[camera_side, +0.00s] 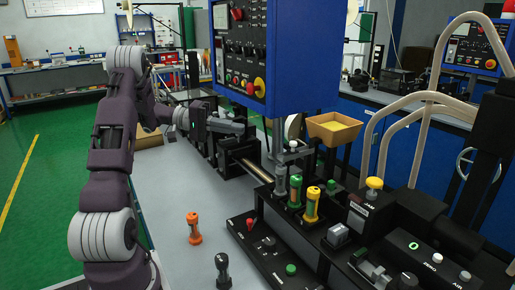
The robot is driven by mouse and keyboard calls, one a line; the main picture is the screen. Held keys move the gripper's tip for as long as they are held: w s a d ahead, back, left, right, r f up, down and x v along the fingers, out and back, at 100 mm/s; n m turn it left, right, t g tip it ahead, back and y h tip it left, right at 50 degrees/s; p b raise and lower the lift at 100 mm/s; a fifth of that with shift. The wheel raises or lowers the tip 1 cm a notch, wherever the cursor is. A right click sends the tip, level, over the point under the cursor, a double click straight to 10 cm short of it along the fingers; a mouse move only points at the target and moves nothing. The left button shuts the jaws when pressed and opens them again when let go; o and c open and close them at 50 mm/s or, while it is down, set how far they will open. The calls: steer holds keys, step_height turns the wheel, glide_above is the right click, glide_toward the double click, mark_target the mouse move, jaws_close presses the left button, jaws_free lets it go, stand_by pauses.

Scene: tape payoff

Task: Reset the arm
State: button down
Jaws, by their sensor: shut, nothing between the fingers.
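My arm rises at the left of the side view and bends over toward the middle. My gripper (241,130) is at the end of it, pointing right, in front of the lower part of the blue control panel box (290,105). The fingers look closed with nothing held between them. The fingertips are small in the picture, and I cannot tell their exact distance from the dark machine parts behind them.
An orange spool-like piece (194,228) and a black knobbed piece (223,270) stand on the grey table (165,190). Green (295,191) and yellow (312,204) cylinders stand on the black fixture at right. A tan tray (334,128) is behind. The table's left-middle is clear.

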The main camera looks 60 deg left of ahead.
steer(key=s+d+r+m+g, duration=0.1)
steer(key=s+d+g, duration=0.15)
steer(key=d, duration=0.55)
steer(key=s+d+r+m+g+y, duration=0.1)
steer(key=d+m+g, duration=0.1)
steer(key=d+g, duration=0.35)
steer(key=s+d+r+m+g, duration=0.1)
steer(key=d+r, duration=0.1)
steer(key=d, duration=0.7)
steer(key=s+d+f+m+t+y, duration=0.1)
steer(key=s+d+m+y, duration=0.1)
steer(key=s+y, duration=0.3)
steer(key=s+d+f+m+t+y, duration=0.1)
steer(key=s+d+y, duration=0.3)
steer(key=s, duration=0.7)
steer(key=shift+s+f+m+y, duration=0.3)
steer(key=shift+s+m+y, duration=0.1)
steer(key=shift+m, duration=0.2)
